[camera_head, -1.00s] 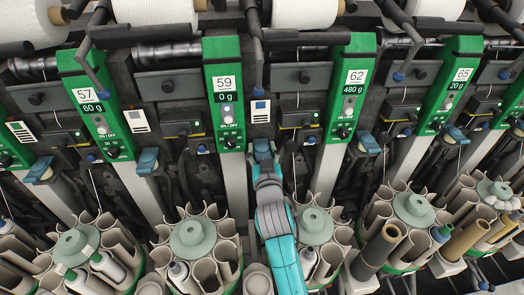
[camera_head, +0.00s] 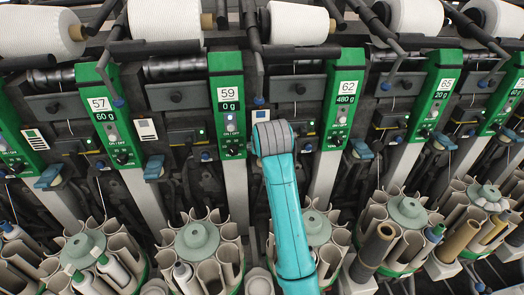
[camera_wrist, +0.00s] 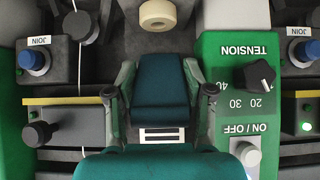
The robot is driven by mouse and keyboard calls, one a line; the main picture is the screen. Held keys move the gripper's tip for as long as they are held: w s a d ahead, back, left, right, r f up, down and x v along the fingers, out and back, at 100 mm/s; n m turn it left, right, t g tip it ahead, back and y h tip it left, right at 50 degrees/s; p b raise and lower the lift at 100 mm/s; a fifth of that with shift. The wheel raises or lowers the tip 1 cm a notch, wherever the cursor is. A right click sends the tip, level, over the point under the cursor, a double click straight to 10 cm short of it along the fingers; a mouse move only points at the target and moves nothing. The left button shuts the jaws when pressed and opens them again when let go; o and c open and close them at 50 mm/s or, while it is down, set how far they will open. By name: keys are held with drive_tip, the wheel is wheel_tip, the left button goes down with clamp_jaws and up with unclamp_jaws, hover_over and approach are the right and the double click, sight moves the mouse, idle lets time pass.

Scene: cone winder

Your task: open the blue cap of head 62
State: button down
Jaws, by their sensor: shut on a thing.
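A dark blue-teal cap (camera_wrist: 160,88) sits in the middle of the wrist view. It lies between the panels of heads 59 and 62, and my gripper (camera_wrist: 160,80) has its two grey fingers along its left and right sides, shut on it. In the head view my wrist and teal arm cover the cap and fingers, so how far the cap is tilted cannot be told there. A larger teal shape fills the bottom of the wrist view.
Panel 59 (camera_head: 228,105) stands close left of my arm. Another blue cap (camera_head: 361,149) is right of head 62's panel. In the wrist view a tension knob (camera_wrist: 261,76) and a blue join button (camera_wrist: 34,59) flank the cap. Bobbin magazines (camera_head: 197,238) stand below.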

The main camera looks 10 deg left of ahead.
drive_tip(key=shift+w+a+r+g+h, duration=0.15)
drive_tip(key=shift+w+r+g+h, duration=0.2)
drive_tip(key=shift+g, duration=0.75)
drive_tip(key=shift+w, duration=0.1)
drive_tip(key=shift+c, duration=2.4)
unclamp_jaws()
